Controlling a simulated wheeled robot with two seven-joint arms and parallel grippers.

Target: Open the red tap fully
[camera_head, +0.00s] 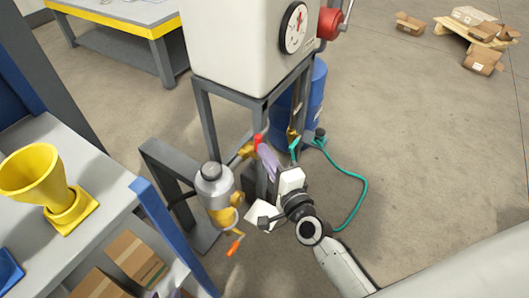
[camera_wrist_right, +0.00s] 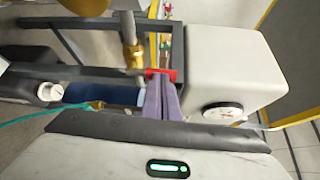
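The red tap handle (camera_head: 258,140) sits by a brass valve (camera_head: 246,150) on the pipework under the white tank. In the right wrist view the red handle (camera_wrist_right: 162,74) lies across the fingertips of my right gripper (camera_wrist_right: 161,80), beside a brass fitting (camera_wrist_right: 133,52). The right gripper (camera_head: 264,150) has its purple fingers close together, with their tips at the handle. Red shows on both sides of the tips, and I see none clearly between them. I cannot tell whether they touch it. A small purple patch at the bottom edge may be my left gripper (camera_head: 173,293).
The white tank (camera_head: 240,40) with a dial gauge (camera_head: 293,27) stands on a grey frame. A blue drum (camera_head: 312,105) and a green hose (camera_head: 358,190) are behind. A grey and yellow pump unit (camera_head: 215,190) is left of my right gripper. A yellow funnel (camera_head: 40,178) stands on the bench.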

